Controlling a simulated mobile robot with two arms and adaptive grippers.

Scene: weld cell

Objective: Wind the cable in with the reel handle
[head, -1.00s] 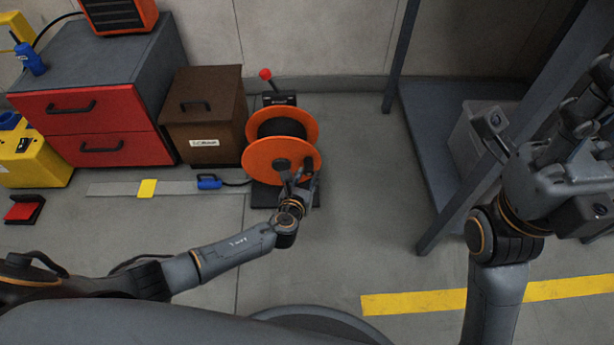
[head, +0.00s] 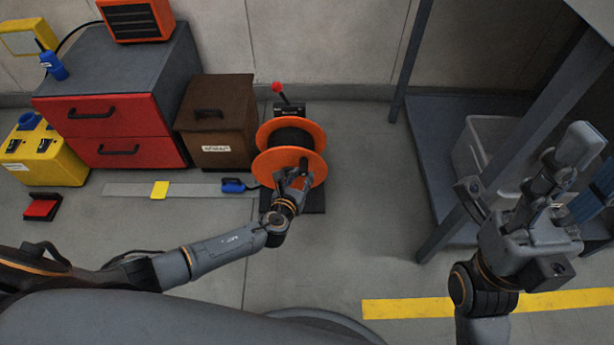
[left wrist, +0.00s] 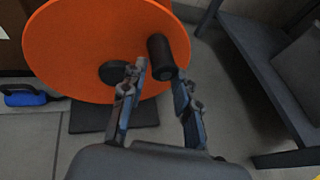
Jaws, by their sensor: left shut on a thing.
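The cable reel stands upright on the floor, with two orange discs (head: 290,137) around a dark wound core (head: 291,136). Its dark handle grip (left wrist: 160,52) sticks out from the near disc, right of the dark hub (left wrist: 113,72) in the left wrist view. My left gripper (head: 294,178) is at the near disc, shut on the reel handle, with one finger on each side of it in the left wrist view (left wrist: 158,78). A blue cable plug (head: 238,185) lies on the floor left of the reel. My right gripper (head: 555,185) is raised at the right, away from the reel; its jaw opening is unclear.
A brown box (head: 217,120) stands close to the reel's left, beside a red-drawer cabinet (head: 112,118). A grey floor strip (head: 128,190) with a yellow mark runs toward the plug. At the right are a bench post (head: 470,190) and a grey bin (head: 485,140). Floor between is clear.

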